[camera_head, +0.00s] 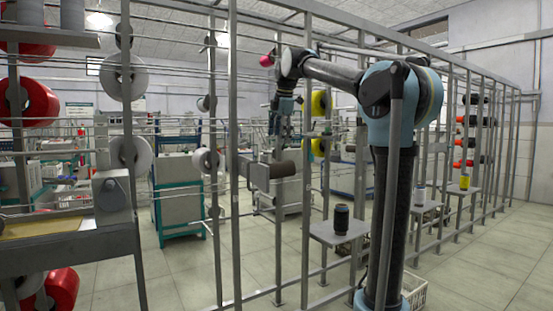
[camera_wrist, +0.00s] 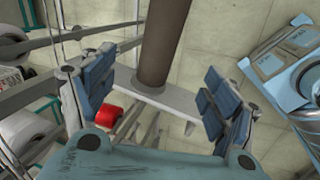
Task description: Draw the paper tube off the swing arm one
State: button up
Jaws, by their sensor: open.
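A brown paper tube (camera_head: 285,169) lies roughly level, its left end against a grey box-shaped holder (camera_head: 261,176) on the metal frame. In the wrist view the tube (camera_wrist: 164,40) runs from the top edge down to a pale grey arm bar (camera_wrist: 185,103). My gripper (camera_wrist: 158,92) is open, with one blue padded finger on each side of the tube's line and clear gaps on both sides. In the head view my gripper (camera_head: 279,125) hangs above the tube, small and partly hidden by frame posts.
A dark bobbin (camera_head: 341,218) stands on a small grey shelf (camera_head: 335,236) at lower right. Yellow spools (camera_head: 318,103) hang behind the posts. Upright posts (camera_head: 233,150) and horizontal rails surround the tube. Large red spools (camera_head: 37,102) are at far left. Floor is open at front right.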

aim_at(275, 165)
jog(key=x, duration=1.6)
jog(key=shift+f, duration=0.25)
jog(key=c, duration=1.2)
